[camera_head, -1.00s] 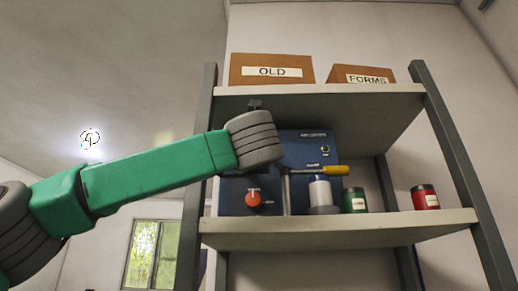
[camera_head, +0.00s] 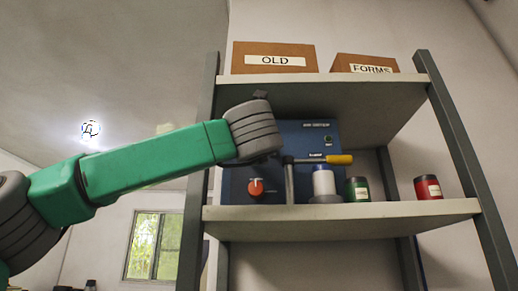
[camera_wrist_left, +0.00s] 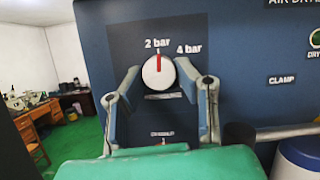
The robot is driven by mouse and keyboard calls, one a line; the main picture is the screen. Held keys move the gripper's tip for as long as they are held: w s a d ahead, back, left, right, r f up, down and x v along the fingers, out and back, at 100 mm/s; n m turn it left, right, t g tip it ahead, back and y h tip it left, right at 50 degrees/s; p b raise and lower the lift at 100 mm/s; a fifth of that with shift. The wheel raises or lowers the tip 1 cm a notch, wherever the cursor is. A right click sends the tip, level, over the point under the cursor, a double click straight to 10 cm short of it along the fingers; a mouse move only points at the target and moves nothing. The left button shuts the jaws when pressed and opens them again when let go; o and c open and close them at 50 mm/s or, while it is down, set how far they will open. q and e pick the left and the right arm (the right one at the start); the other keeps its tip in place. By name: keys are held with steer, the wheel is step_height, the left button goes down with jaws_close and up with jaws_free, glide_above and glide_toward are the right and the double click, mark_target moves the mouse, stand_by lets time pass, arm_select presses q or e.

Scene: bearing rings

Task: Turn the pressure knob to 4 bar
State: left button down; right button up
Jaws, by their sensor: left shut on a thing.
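The pressure knob (camera_wrist_left: 158,72) is round and white with a red pointer line, on the dark blue front of the air unit (camera_wrist_left: 245,85). Its pointer stands nearly upright, close under the "2 bar" label (camera_wrist_left: 158,43). The "4 bar" label (camera_wrist_left: 189,49) is up and to the right. My left gripper (camera_wrist_left: 159,76) has a finger on each side of the knob and is shut on it. In the head view my left wrist covers part of the blue unit (camera_head: 305,137) and hides the pressure knob and fingers. My right gripper is not in view.
A red-orange knob (camera_head: 256,187) sits low on the unit. A yellow-handled lever (camera_head: 338,159) juts right above a white cylinder (camera_head: 323,182). A green can (camera_head: 357,190) and a red can (camera_head: 428,188) stand on the shelf (camera_head: 340,218). Boxes sit on the upper shelf.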

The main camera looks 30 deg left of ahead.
arm_select(q)
steer(key=shift+s+a+r+m+t+h+p, duration=0.15)
steer(key=shift+m+h+p, duration=0.8)
steer(key=shift+m, duration=1.5)
steer(key=shift+m+t+h+p, duration=0.2)
steer(key=shift+m+h+p, duration=0.2)
steer(key=shift+m+h, duration=1.6)
steer(key=shift+s+a+r+m+t+h+p, duration=0.15)
steer(key=shift+m+h+p, duration=0.55)
steer(key=shift+m, duration=2.25)
steer(key=shift+w+f, duration=0.1)
steer(key=c, duration=1.2)
jaws_free()
steer(key=shift+d, duration=0.1)
